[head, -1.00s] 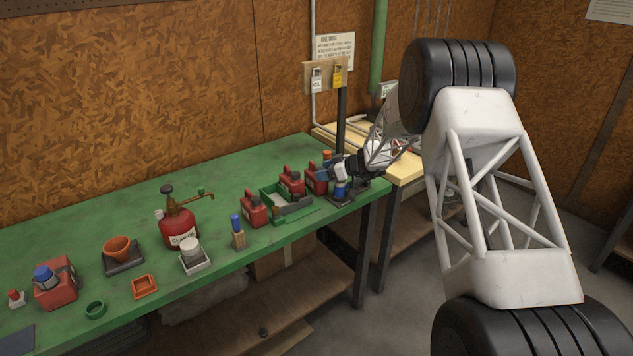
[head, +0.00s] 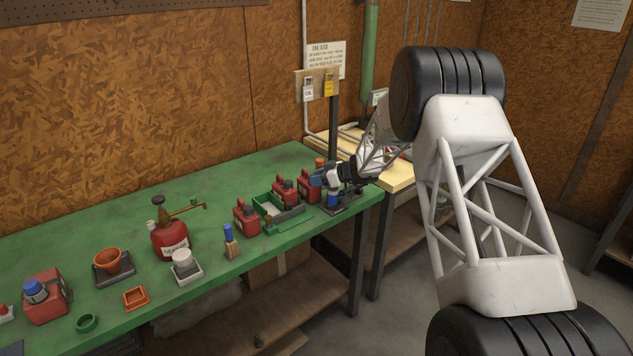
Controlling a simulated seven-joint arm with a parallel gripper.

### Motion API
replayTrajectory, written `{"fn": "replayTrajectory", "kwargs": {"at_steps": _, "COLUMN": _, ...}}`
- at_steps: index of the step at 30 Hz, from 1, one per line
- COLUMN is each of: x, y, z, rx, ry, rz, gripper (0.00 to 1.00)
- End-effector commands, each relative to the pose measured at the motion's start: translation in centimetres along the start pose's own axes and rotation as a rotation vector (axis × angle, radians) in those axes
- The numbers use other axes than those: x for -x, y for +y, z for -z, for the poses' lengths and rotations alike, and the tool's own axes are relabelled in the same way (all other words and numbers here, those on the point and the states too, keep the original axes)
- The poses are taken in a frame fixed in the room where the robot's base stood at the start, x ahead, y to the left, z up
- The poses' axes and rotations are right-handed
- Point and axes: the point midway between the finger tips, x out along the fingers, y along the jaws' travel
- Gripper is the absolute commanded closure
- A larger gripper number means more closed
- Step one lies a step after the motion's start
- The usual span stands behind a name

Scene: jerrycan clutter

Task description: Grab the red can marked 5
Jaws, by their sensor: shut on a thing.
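Three red cans stand in a rough row toward the right end of the green bench. The left red can (head: 246,217) stands apart, and the middle red can (head: 285,192) stands by a green tray. The right red can (head: 308,186) is at my gripper (head: 318,180), which reaches in from the right and is shut on it near its upper right side. The numbers on the cans are too small to read, so I cannot tell which is marked 5. The gripper's fingers are small and partly hidden.
The green tray (head: 268,227) lies left of the held can. A dark stand with a blue-bodied item (head: 333,198) is close below my gripper. A post with hanging tags (head: 318,85) rises behind. A large red oil can (head: 170,240) and small containers fill the left.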

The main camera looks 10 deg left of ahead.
Motion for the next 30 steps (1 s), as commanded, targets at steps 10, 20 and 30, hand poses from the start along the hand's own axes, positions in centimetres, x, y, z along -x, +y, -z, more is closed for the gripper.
{"fn": "replayTrajectory", "kwargs": {"at_steps": 10, "x": 1.6, "y": 0.0, "z": 3.9, "rx": 0.003, "ry": 0.002, "rz": -0.002, "gripper": 1.0}}
{"fn": "replayTrajectory", "kwargs": {"at_steps": 20, "x": 3.7, "y": -2.2, "z": 5.7, "rx": 0.0, "ry": 0.001, "rz": 0.0, "gripper": 1.0}}
{"fn": "replayTrajectory", "kwargs": {"at_steps": 30, "x": 5.9, "y": -6.3, "z": 4.8, "rx": 0.001, "ry": 0.001, "rz": -0.001, "gripper": 1.0}}
